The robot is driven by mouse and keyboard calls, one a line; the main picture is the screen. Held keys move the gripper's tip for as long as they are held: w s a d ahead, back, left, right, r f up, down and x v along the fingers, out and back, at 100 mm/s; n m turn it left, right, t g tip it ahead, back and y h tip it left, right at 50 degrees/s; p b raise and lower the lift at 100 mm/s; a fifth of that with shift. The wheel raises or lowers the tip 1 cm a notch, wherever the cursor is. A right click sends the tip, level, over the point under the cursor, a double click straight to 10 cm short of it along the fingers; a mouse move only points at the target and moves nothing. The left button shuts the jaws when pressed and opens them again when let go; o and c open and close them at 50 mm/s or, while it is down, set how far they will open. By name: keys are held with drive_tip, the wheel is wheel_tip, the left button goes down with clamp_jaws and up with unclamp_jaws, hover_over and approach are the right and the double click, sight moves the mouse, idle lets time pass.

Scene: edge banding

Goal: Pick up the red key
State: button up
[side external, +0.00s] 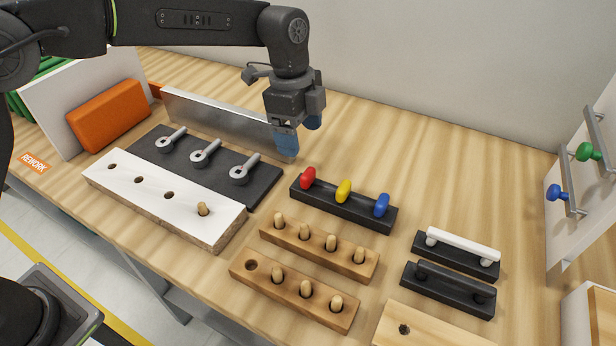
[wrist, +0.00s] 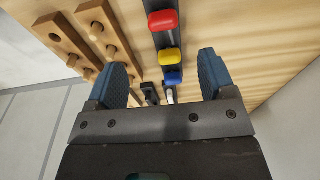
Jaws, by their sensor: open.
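The red key (side external: 308,177) stands at the left end of a black rack (side external: 345,207), beside a yellow key (side external: 343,190) and a blue key (side external: 381,205). In the wrist view the red key (wrist: 163,20) is at the top edge, with the yellow key (wrist: 170,56) and blue key (wrist: 174,77) below it. My gripper (side external: 298,138) is open and empty, its blue fingers pointing down. It is above the table, up and slightly left of the red key in the side view, apart from it. In the wrist view the fingers (wrist: 161,65) stand wide apart.
Wooden blocks with pegs (side external: 318,248) lie in front of the rack. A dark mat with several metal keys (side external: 262,187) and a white board (side external: 120,185) lie left. A metal plate (side external: 215,117) stands behind. Black holders (side external: 448,290) are at right. The table behind the rack is clear.

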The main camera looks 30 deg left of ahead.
sight(308, 172)
drive_tip(key=f, duration=0.3)
drive_tip(key=d+f, duration=0.1)
drive_tip(key=f, duration=0.6)
drive_tip(key=shift+w+d+f, duration=0.2)
drive_tip(key=c, duration=1)
drive_tip(key=shift+r, duration=0.15)
drive_tip(key=shift+r, duration=0.6)
wheel_tip(308, 172, up, 3)
drive_tip(key=shift+f, duration=0.15)
drive_tip(key=a+r, duration=0.7)
drive_tip(key=a, duration=0.4)
drive_tip(key=shift+s+a, duration=0.2)
drive_tip(key=shift+a, duration=0.15)
